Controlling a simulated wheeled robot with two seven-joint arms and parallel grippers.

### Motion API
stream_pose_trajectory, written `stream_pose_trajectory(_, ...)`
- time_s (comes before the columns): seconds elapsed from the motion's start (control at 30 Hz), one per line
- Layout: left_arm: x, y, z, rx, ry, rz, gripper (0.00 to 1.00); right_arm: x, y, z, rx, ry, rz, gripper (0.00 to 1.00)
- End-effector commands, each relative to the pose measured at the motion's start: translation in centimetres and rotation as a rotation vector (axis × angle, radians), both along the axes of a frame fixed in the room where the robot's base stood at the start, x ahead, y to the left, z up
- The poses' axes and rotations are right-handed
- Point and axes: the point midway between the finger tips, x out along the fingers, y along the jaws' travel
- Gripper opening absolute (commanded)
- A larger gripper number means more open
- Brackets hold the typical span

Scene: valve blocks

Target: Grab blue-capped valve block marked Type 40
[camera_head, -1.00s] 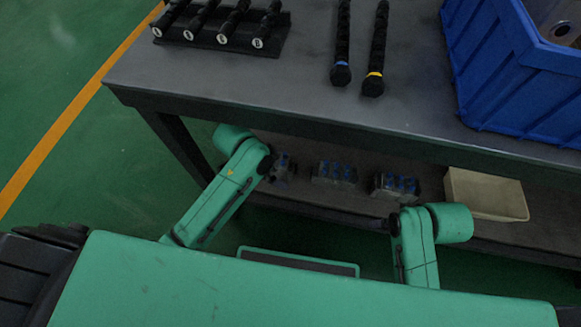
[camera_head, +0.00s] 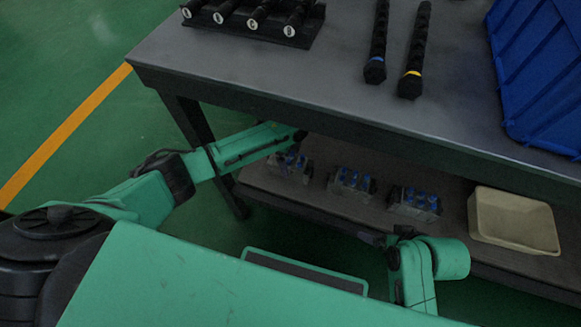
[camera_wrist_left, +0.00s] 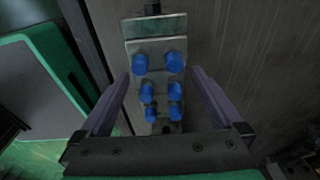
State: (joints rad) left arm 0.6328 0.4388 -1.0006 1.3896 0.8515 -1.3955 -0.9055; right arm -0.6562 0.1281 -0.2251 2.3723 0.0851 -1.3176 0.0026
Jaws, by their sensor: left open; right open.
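Three metal valve blocks with blue caps sit in a row on the lower shelf: a left one (camera_head: 290,166), a middle one (camera_head: 352,183) and a right one (camera_head: 415,203). Their type markings are not readable. My left arm reaches in under the tabletop by the left block; its gripper is hard to make out there. In the left wrist view my left gripper (camera_wrist_left: 160,77) is open, its fingers on either side of a block (camera_wrist_left: 153,45) with several blue caps, not gripping it. My right gripper (camera_head: 374,238) is small and dark, in front of the shelf, away from the blocks.
A beige tray (camera_head: 513,222) stands on the shelf at right. The grey tabletop (camera_head: 330,75) overhangs the shelf. On it are a blue crate (camera_head: 535,80), two black rods (camera_head: 412,60) and a black rack (camera_head: 262,33).

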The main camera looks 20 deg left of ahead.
Motion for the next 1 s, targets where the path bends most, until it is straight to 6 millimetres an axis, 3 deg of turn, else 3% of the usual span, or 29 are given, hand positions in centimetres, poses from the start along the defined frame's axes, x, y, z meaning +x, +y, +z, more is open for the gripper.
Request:
stream_pose_trajectory(0.27,0.0,-0.1,-0.6,0.000,0.000,-0.001,1.00,0.5,0.8,-0.5,0.024,-0.039,0.005,0.98)
stream_pose_trajectory(0.37,0.0,-0.1,-0.6,-0.001,0.000,0.000,0.69,0.5,0.8,-0.5,0.024,-0.038,0.005,0.98)
stream_pose_trajectory(0.53,0.0,-0.1,-0.6,-0.001,0.000,0.000,0.04,0.5,0.8,-0.5,0.024,-0.038,0.005,0.98)
stream_pose_trajectory(0.57,0.0,-0.1,-0.6,-0.001,0.000,0.000,0.00,0.5,0.8,-0.5,0.024,-0.038,0.005,0.98)
stream_pose_trajectory(1.0,0.2,-0.2,0.4,-0.003,-0.006,0.001,0.00,0.1,0.1,0.1,0.004,-0.008,0.000,0.98)
